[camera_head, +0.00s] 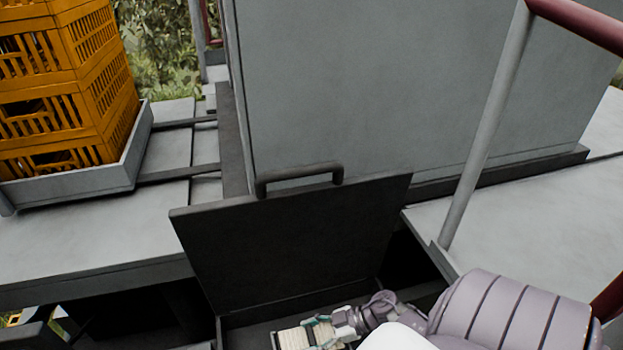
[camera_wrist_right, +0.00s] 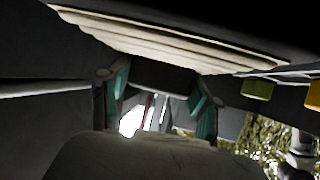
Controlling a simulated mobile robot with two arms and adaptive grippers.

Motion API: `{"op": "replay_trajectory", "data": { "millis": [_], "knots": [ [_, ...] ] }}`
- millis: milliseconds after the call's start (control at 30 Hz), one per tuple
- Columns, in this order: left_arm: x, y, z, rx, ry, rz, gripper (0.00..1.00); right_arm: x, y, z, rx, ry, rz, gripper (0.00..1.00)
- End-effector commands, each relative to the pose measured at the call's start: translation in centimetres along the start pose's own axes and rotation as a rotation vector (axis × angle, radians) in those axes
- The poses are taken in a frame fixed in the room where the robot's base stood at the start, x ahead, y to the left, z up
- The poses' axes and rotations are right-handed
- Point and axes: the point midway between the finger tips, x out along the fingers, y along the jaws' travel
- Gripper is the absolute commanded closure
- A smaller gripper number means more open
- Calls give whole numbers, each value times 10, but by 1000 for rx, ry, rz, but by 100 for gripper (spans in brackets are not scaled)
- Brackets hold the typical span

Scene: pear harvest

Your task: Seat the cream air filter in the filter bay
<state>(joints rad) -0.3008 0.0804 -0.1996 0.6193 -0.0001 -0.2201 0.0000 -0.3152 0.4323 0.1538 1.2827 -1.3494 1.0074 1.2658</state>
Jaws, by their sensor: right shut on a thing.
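The cream air filter (camera_head: 294,340) shows at the bottom edge of the head view, partly cut off by the frame. Its pleated cream face (camera_wrist_right: 170,42) spans the top of the right wrist view. My right gripper (camera_head: 322,333), with teal finger pads, is shut on the filter's side; its fingers also show in the wrist view (camera_wrist_right: 160,82). The filter bay is a dark box (camera_head: 260,316) with its dark lid (camera_head: 290,240) standing open behind the filter. The filter is over or inside the bay opening; I cannot tell its depth. My left gripper is not in view.
A handle (camera_head: 300,170) sits on the lid's top edge. A large grey panel (camera_head: 400,80) rises behind it. A grey post (camera_head: 485,125) with a red rail stands right. Orange crates (camera_head: 70,90) stand in a grey tray (camera_head: 75,187) at left.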

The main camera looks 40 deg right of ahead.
Motion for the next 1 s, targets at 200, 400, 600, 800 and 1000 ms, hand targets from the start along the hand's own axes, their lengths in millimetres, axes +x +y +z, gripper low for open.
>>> {"op": "replay_trajectory", "data": {
  "millis": [200, 400, 600, 800, 1000],
  "knots": [
    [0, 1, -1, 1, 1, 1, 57, 0, 0, 0, 0, 1, 0, 24],
    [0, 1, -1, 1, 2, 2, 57, 0, 0, 0, 0, 0, 0, 8],
    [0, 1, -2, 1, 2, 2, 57, 0, 0, 0, 0, 0, 0, 0],
    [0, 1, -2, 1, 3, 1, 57, 0, 0, 0, 0, 0, 0, 0],
    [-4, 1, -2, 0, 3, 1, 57, -2, 0, -3, 0, 0, 0, 0]
  ]
}}
